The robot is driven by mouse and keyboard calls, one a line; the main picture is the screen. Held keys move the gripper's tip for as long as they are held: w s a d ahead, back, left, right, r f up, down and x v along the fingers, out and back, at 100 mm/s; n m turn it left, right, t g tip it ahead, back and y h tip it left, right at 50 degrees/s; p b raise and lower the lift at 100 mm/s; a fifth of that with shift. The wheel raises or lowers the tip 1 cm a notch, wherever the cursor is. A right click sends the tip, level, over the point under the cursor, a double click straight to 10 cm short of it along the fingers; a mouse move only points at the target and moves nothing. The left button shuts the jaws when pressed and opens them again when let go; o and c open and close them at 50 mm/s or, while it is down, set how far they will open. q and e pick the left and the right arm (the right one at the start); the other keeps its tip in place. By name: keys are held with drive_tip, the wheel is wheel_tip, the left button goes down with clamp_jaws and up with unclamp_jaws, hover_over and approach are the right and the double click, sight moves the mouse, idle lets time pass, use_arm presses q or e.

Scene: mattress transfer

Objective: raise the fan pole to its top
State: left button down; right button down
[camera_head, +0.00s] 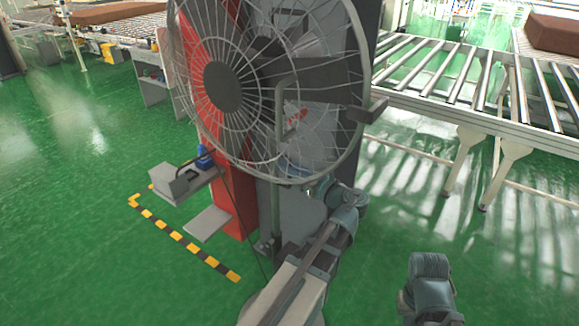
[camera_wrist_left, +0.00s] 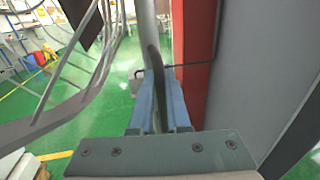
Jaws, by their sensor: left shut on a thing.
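A large caged fan (camera_head: 222,87) stands in the middle of the head view, in front of a red and grey column. Its grey pole (camera_head: 277,215) runs down below the cage, and part of it is hidden behind the cage wires. The pole (camera_wrist_left: 147,30) also shows upright in the left wrist view, with the cage (camera_wrist_left: 72,75) close on its left. My left gripper (camera_head: 312,190) is just below the cage. In the left wrist view its two blue fingers (camera_wrist_left: 160,85) are shut around the pole. My right gripper is not in view.
The red and grey column (camera_wrist_left: 250,60) is close on the right of my left gripper. A small grey shelf (camera_head: 182,184) juts out left of the column. A roller conveyor (camera_head: 440,75) is at the right. Green floor is clear at the left.

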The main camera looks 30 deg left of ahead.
use_arm(q)
drive_tip(key=shift+w+r, duration=0.1)
drive_tip(key=c, duration=0.9)
unclamp_jaws()
drive_tip(key=v, duration=1.4)
drive_tip(key=s+f+n+g+h, duration=0.25)
drive_tip(key=f+n+h, duration=0.4)
drive_tip(key=f, duration=0.35)
drive_tip(key=s+f+n+g+h, duration=0.25)
drive_tip(key=f+n+h, duration=0.25)
drive_tip(key=f+n, duration=0.3)
drive_tip(key=s+d+f+n+h, duration=0.1)
drive_tip(key=s+d, duration=0.1)
drive_tip(key=d, duration=0.3)
drive_tip(key=s+d+f+h, duration=0.1)
drive_tip(key=s+d+h, duration=0.1)
drive_tip(key=d, duration=0.4)
drive_tip(key=s+d+f+n+h, duration=0.1)
drive_tip(key=s+d, duration=0.2)
drive_tip(key=d, duration=0.3)
drive_tip(key=shift+s+n+h+p, duration=0.25)
drive_tip(key=shift+n+h+p, duration=0.1)
